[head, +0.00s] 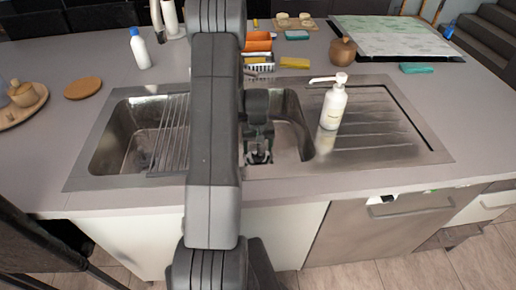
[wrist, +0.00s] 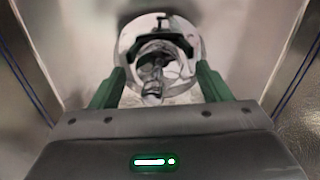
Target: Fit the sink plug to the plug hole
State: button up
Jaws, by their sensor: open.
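My gripper (head: 258,153) is down in the right-hand basin (head: 297,136) of the sink, partly hidden behind my arm. In the wrist view, its green fingers (wrist: 160,74) are open and spread to either side of a shiny, round metal piece (wrist: 152,84), which looks like the sink plug. Behind it is a pale round ring (wrist: 127,40) on the basin surface, apparently the plug hole's rim. A dark shape crosses the ring. I cannot tell whether the plug sits in the hole or whether the fingers touch it.
A soap bottle (head: 333,104) stands right of the basin on the ribbed drainer (head: 385,135). A wire rack (head: 170,135) lies across the left basin. A white bottle (head: 140,50) stands behind it. Sponges and an orange container (head: 258,42) are behind the sink. Basin walls flank my gripper closely.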

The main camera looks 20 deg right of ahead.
notch_tip(320, 180, up, 13)
jog(key=shift+b, duration=0.45)
jog(key=c, duration=0.6)
jog(key=shift+w+r+p, duration=0.1)
jog(key=shift+w+p, duration=0.05)
jog(key=shift+p, duration=0.6)
jog(key=shift+c, duration=1.2)
jog(key=shift+g, duration=0.7)
jog(key=shift+w+d+f, duration=0.1)
jog(key=shift+w+f, duration=0.05)
jog(key=shift+f, duration=2.85)
jog(key=shift+w+d+f, duration=0.1)
jog(key=shift+f, duration=2.85)
